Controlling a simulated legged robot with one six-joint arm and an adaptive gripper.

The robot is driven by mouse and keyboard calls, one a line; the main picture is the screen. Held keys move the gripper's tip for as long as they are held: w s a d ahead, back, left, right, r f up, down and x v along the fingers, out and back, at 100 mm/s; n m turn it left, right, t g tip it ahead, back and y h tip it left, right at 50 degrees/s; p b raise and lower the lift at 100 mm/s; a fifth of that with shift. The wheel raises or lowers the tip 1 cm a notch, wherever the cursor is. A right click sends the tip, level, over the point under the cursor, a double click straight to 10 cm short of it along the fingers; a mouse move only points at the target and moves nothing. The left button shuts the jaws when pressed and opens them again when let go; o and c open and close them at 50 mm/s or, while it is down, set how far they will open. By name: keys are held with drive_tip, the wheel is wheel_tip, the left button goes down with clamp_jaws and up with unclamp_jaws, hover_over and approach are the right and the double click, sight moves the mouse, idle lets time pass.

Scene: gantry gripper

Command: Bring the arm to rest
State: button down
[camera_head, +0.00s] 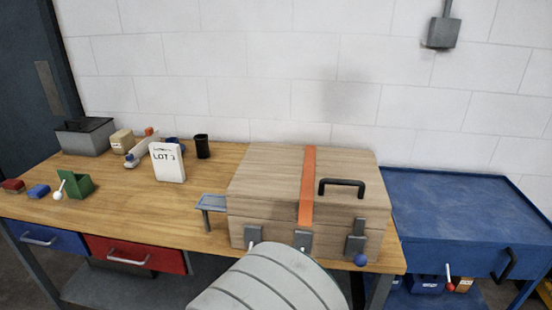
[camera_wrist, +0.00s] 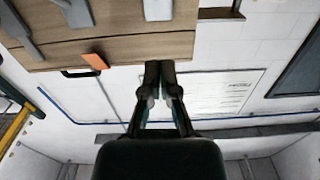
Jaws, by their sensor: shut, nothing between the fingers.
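My gripper (camera_wrist: 159,68) is shut and empty in the wrist view, its two dark fingers side by side. Behind the fingertips is the lower edge of the wooden case (camera_wrist: 120,50) as pictured; I cannot tell the gap between them. The case (camera_head: 262,180) stands shut on the right part of the workbench in the head view, with an orange strap (camera_head: 307,187), a black handle (camera_head: 341,187) and grey latches on its front. A ribbed grey part of my arm (camera_head: 268,284) rises in front of the case. The gripper itself is hidden in the head view.
The wooden workbench (camera_head: 110,205) holds a white LOT card (camera_head: 168,163), a black cup (camera_head: 202,147), a green holder (camera_head: 76,184) and a grey box (camera_head: 86,136). A blue cabinet (camera_head: 470,222) stands to the right. A white block wall (camera_head: 250,75) is behind.

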drive_tip(key=w+d+r+n+g+y, duration=0.1)
drive_tip(key=w+d+r+g+y, duration=0.2)
drive_tip(key=d+r+g+y, duration=0.45)
drive_tip(key=s+d+r+g+h, duration=0.2)
drive_tip(key=s+d+h, duration=0.1)
drive_tip(key=s+d, duration=0.6)
drive_tip(key=s+d+r+g+h, duration=0.3)
drive_tip(key=s+d, duration=0.6)
drive_tip(key=d, duration=0.2)
drive_tip(key=shift+s+d+r, duration=0.2)
drive_tip(key=shift+s+r, duration=0.15)
drive_tip(key=shift+s, duration=0.05)
